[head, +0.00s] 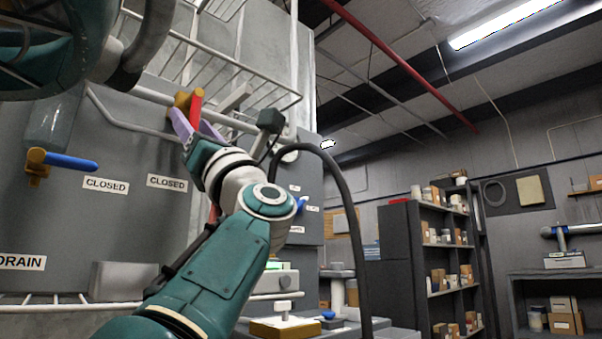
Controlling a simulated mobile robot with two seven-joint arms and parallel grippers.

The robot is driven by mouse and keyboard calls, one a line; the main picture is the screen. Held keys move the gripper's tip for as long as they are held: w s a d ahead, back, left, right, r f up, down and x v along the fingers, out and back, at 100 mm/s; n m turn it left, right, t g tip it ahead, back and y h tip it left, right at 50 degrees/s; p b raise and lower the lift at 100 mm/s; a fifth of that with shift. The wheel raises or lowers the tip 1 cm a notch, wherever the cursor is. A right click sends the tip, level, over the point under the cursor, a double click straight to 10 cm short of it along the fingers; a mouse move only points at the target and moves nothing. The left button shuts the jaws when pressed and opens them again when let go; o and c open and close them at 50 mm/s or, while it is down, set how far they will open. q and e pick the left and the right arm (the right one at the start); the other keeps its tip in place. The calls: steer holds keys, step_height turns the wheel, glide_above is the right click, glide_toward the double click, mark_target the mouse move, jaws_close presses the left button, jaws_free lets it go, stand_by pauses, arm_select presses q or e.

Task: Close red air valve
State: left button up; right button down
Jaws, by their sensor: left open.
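The red valve handle (196,106) stands nearly upright beside a yellow-brass valve body (182,99) on the grey booth panel (130,225). My left gripper (194,127) is at the handle, with its lavender fingers open around its lower part. I cannot tell whether the fingers touch it. My left wrist and forearm hide the panel below and to the right of the valve. A bit of red also shows behind my forearm. My right gripper is not in view.
A blue-handled valve (69,161) sits left of the red one, near two CLOSED labels (167,183). White pipes and a wire rack (250,90) lie above and behind the gripper. A black hose (350,200) arcs to the right. Shelves (420,255) stand further off.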

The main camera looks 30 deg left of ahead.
arm_select(q)
steer(key=v, duration=0.9)
steer(key=shift+d+f, duration=0.25)
steer(key=shift+d, duration=0.05)
steer(key=shift+s, duration=0.1)
